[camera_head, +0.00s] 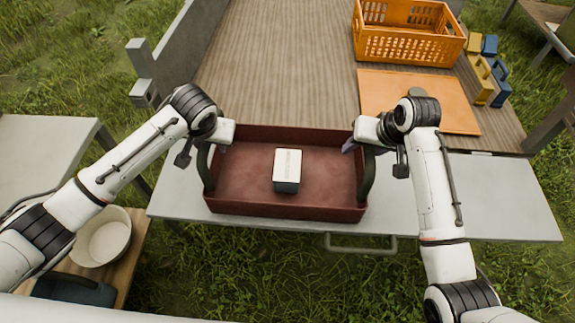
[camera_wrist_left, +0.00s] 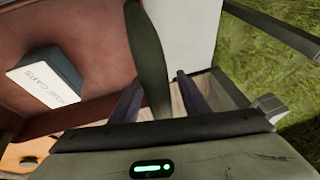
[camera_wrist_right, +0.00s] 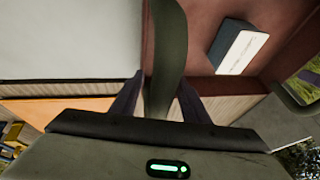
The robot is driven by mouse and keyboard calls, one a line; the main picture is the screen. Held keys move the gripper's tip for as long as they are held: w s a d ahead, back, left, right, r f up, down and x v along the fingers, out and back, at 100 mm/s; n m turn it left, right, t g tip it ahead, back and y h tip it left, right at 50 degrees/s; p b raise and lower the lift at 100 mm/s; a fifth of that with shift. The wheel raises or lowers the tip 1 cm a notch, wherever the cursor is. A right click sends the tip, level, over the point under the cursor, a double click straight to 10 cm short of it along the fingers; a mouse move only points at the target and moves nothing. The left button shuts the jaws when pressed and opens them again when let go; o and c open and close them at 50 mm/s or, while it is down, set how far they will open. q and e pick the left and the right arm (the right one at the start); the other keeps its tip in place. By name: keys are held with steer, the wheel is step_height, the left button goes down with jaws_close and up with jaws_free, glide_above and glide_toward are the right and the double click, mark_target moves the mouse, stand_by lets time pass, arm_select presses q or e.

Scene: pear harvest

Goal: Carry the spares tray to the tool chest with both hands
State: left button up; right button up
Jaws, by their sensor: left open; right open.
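The spares tray (camera_head: 240,207) is dark red, open on top, and stands level on the grey tailgate (camera_head: 460,205). A white-topped box (camera_head: 288,162) lies inside; in the left wrist view its printing (camera_wrist_left: 42,75) ends in "CAPS". My left gripper (camera_head: 216,147) is open at the tray's left handle (camera_head: 206,170), a dark green strap. In the left wrist view its fingers stand on either side of that strap (camera_wrist_left: 147,55). My right gripper (camera_head: 354,147) is open, its fingers likewise on either side of the right handle (camera_wrist_right: 168,45). I cannot identify the tool chest.
At lower left are a white bucket (camera_head: 101,240) and a dark blue case (camera_head: 72,289). Grass lies in front.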

arm_select(q)
jaws_close()
arm_select(e)
jaws_close()
arm_select(q)
steer(key=shift+r, duration=0.15)
arm_select(e)
steer(key=shift+r, duration=0.15)
